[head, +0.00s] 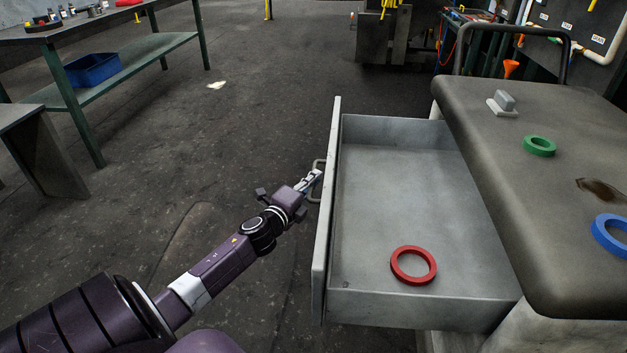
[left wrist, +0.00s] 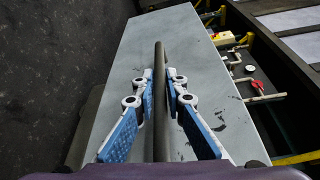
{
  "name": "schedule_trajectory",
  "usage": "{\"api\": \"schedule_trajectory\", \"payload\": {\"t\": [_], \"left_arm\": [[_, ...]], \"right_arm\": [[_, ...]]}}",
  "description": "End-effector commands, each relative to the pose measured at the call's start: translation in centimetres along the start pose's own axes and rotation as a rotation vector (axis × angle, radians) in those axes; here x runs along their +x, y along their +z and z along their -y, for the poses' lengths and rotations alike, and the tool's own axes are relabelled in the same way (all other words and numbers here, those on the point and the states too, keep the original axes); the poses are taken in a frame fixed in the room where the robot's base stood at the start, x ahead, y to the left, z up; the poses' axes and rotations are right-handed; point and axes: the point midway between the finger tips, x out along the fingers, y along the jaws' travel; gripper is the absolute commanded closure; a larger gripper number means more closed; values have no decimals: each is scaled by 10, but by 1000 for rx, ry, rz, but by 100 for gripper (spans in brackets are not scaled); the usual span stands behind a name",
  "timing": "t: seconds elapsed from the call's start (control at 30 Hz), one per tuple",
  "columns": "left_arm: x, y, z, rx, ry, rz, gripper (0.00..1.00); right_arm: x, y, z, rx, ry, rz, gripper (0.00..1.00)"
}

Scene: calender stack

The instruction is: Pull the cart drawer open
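The cart (head: 480,110) stands at the right with its grey drawer (head: 390,185) pulled well out to the left. A red ring (head: 413,265) lies flat on the drawer floor. My left gripper (head: 314,176) is at the handle (head: 317,197) on the drawer's front panel (head: 328,200). In the left wrist view, the two blue-padded fingers (left wrist: 160,88) lie on either side of the dark handle bar (left wrist: 159,60) and look shut on it. The pale drawer front (left wrist: 205,110) is behind them. My right gripper is not in view.
On the cart top are a green ring (head: 540,146), a blue ring (head: 610,235) and a small grey block-like piece (head: 503,103). A workbench (head: 100,25) with a blue bin (head: 92,68) stands at the far left. The floor left of the drawer is clear.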

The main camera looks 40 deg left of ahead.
Motion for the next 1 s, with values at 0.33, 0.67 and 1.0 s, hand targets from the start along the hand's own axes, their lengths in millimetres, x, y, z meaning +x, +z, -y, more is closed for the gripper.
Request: {"api": "schedule_trajectory", "payload": {"t": [0.33, 0.67, 1.0], "left_arm": [[0, 0, 0, 0, 0, 0, 73], [-23, -1, -1, 0, 2, 0, 73], [-82, -1, -2, -2, 3, 0, 73]], "right_arm": [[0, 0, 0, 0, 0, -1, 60], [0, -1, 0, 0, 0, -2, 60], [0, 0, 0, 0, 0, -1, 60]]}}
